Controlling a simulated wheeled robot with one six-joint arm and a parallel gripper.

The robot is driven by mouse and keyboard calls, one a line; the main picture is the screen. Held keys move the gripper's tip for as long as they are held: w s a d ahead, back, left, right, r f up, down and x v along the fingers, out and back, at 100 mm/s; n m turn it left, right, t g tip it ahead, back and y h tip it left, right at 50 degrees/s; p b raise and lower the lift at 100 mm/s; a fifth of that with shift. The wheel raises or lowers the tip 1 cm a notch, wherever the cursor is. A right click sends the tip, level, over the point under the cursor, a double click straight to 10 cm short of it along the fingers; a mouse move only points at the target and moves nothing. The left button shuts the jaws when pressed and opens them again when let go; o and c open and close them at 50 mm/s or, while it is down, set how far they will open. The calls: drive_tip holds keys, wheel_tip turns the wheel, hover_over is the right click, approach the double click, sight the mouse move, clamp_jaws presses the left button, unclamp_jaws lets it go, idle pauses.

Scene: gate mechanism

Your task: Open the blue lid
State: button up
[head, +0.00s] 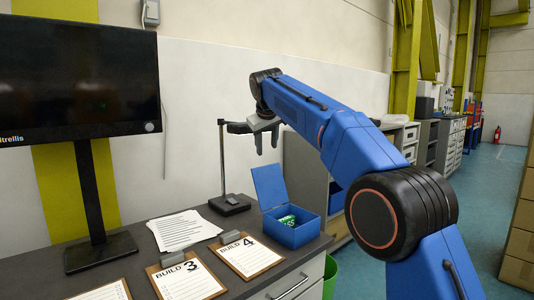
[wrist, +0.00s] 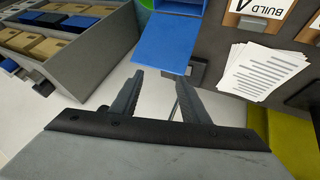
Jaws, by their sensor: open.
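The blue lid (head: 270,187) stands raised at the back of a small blue box (head: 293,233) on the dark table, so the box is open. A green and white item (head: 288,220) lies inside the box. My gripper (head: 267,150) is above and behind the lid, fingers pointing down, open and apart from it. In the wrist view, the lid (wrist: 166,44) lies just beyond the open fingertips of my gripper (wrist: 159,78), with nothing between them. Part of the box (wrist: 180,5) is cut off at the top edge there.
A black stand (head: 221,160) rises left of the box, close to my gripper. Papers (head: 180,230) and clipboards (head: 240,258) lie left of the box. A monitor (head: 80,85) stands further left. Shelving with bins (wrist: 60,50) shows in the wrist view.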

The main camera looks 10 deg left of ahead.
drive_tip(key=shift+s+r, duration=0.2)
drive_tip(key=shift+r, duration=0.05)
